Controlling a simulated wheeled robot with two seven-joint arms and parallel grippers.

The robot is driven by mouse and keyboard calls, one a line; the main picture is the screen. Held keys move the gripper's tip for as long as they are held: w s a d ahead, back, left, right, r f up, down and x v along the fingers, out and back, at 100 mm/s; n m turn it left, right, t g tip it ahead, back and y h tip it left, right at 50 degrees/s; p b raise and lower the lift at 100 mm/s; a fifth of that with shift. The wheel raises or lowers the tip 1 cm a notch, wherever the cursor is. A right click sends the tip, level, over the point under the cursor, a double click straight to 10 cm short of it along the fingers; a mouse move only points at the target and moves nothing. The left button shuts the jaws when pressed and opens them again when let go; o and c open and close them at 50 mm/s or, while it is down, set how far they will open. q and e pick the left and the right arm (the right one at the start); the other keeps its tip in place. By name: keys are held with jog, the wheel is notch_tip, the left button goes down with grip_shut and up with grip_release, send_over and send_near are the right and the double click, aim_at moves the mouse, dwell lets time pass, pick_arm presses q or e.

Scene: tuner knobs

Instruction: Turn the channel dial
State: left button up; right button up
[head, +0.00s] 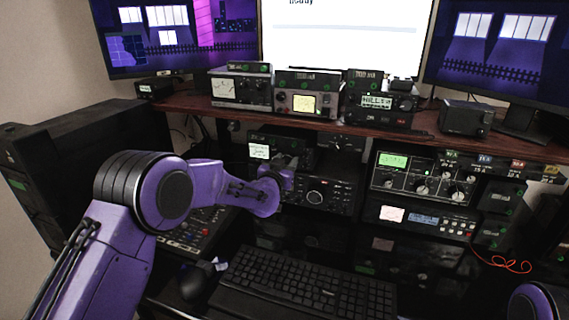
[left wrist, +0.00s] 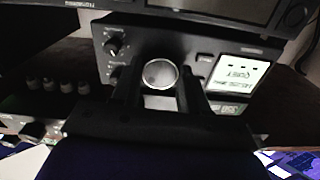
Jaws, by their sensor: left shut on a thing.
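In the left wrist view, a round dial with a pale grey face (left wrist: 160,73) sits on a black radio front panel (left wrist: 200,52). The two dark fingers of my left gripper (left wrist: 160,88) stand on either side of the dial and are shut on it. A lit white screen (left wrist: 238,82) and a smaller black knob (left wrist: 115,46) are on the same panel. In the head view, my left gripper (head: 288,178) reaches the stacked radios under the shelf, and my purple wrist hides the held dial. I cannot read any label on it. My right gripper is out of view.
A radio with a large black knob (head: 314,197) is close to the right of my left gripper. A keyboard (head: 305,284) and a mouse (head: 194,281) lie below. A wooden shelf (head: 230,110) with several devices runs above. More knobbed radios (head: 405,176) stand to the right.

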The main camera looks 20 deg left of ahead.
pick_arm(q)
jog(key=m+b, duration=0.1)
jog(key=m, duration=0.3)
jog(key=shift+f+m, duration=0.15)
jog(key=shift+m, duration=0.15)
jog(key=m+b, duration=0.3)
jog(key=m, duration=0.2)
jog(key=shift+m+b, duration=0.3)
jog(key=shift+m, duration=0.1)
jog(key=o, duration=1.1)
jog(key=shift+d, duration=0.1)
jog(key=shift+c, duration=0.2)
jog(key=shift+s, duration=0.1)
